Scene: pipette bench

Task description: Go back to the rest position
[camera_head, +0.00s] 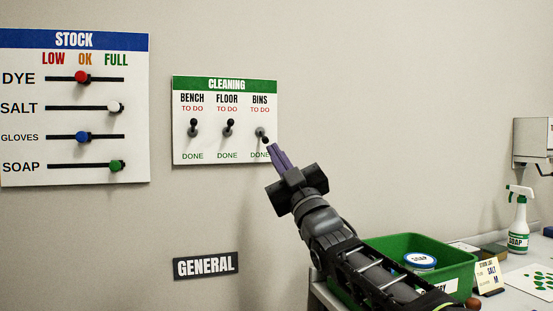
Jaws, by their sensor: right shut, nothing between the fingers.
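My right gripper (272,148) is shut and empty. Its purple fingers point up and left at the cleaning board (222,147) on the wall. The fingertips are close to the bins lever (265,140); I cannot tell whether they touch it. The bins lever tilts down toward DONE. The bench lever (193,124) and the floor lever (229,124) tilt up toward TO DO. My right arm comes in from the lower right. My left gripper is not in view.
The stock board (75,150) with its sliders hangs at the left. A GENERAL sign (206,265) is lower on the wall. A spray bottle (518,222) stands on the bench at the right.

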